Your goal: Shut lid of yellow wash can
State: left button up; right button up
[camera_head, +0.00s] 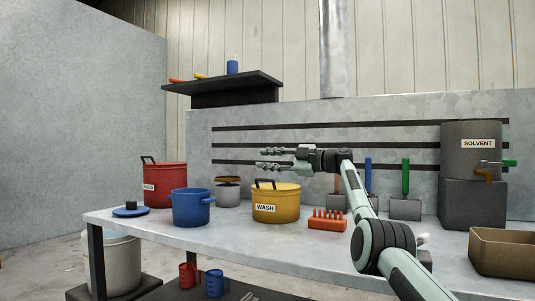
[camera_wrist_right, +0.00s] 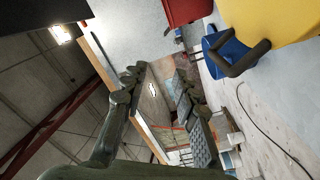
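The yellow wash can (camera_head: 278,210) stands on the bench, marked WASH. Its yellow top (camera_head: 285,188) looks flat and level across the rim, with a dark handle (camera_head: 268,184) at its left side; I cannot tell whether it is fully seated. In the right wrist view, yellow (camera_wrist_right: 285,18) fills the top right corner, with a dark handle loop (camera_wrist_right: 245,62) beside it. My right gripper (camera_head: 267,158) is above and behind the can's top, pointing left, its fingers apart and empty; they also show in the wrist view (camera_wrist_right: 160,82). My left gripper is out of view.
Left of the can are a blue pot (camera_head: 188,208), a grey can (camera_head: 228,195) with its lid raised, a red can (camera_head: 170,190) and a blue lid (camera_head: 131,211). An orange rack (camera_head: 327,222) stands close right. A solvent drum (camera_head: 470,160) and tan bin (camera_head: 500,255) are far right.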

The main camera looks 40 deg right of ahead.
jog(key=shift+r, duration=1.5)
jog(key=shift+s+f, duration=0.1)
